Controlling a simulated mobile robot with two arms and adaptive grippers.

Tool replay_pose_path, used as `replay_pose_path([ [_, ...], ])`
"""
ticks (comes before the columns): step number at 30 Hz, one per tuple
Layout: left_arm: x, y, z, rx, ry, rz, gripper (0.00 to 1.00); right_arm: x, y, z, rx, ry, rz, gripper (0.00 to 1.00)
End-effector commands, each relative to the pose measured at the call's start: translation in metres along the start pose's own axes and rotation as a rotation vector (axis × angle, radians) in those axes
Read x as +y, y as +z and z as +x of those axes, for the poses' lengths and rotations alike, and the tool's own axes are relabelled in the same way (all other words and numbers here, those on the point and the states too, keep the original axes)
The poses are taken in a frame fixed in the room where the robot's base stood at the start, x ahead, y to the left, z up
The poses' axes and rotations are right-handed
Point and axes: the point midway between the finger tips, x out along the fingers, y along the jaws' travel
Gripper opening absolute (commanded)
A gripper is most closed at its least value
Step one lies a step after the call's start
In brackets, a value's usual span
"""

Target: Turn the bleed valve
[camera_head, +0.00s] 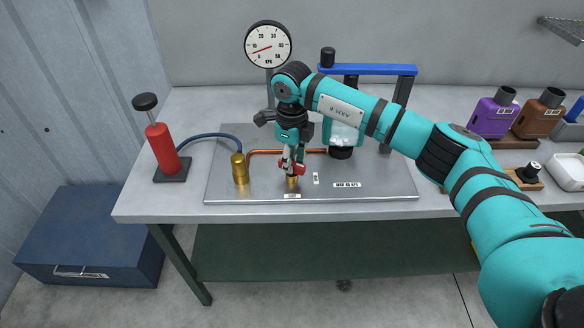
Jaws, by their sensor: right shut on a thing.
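The bleed valve (292,182) is a small brass fitting with a red handle near the front edge of the metal plate (385,185). My right gripper (290,165) points down from above and is shut on the red handle. The fingers hide part of the handle, so its exact angle is hard to tell. A round gauge (268,45) stands behind the gripper with its red needle low on the left of the dial. My left gripper is not in view.
A red hand pump (162,149) with a blue hose stands at the left. A brass cylinder (240,169) and copper pipe lie close left of the valve. A blue-barred frame (367,69) stands behind my right arm. Purple (493,116) and brown bottles (539,113) stand at the right.

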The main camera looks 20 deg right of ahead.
Motion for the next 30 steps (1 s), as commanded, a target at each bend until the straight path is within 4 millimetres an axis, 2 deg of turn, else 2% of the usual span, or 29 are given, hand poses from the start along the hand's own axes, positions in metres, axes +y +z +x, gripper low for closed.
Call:
replay_pose_path([
  [1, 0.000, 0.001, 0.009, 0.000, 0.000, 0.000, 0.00, -0.002, 0.001, 0.002, -0.006, -0.006, -0.043, 0.00],
  [3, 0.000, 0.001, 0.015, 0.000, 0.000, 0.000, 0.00, -0.002, 0.001, 0.002, -0.006, -0.005, -0.107, 0.00],
  [15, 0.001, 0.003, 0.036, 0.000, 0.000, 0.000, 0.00, -0.001, 0.002, -0.001, -0.008, -0.006, -0.390, 0.00],
  [30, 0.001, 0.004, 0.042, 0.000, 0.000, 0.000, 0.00, -0.001, 0.002, -0.003, -0.007, -0.005, -0.497, 0.00],
])
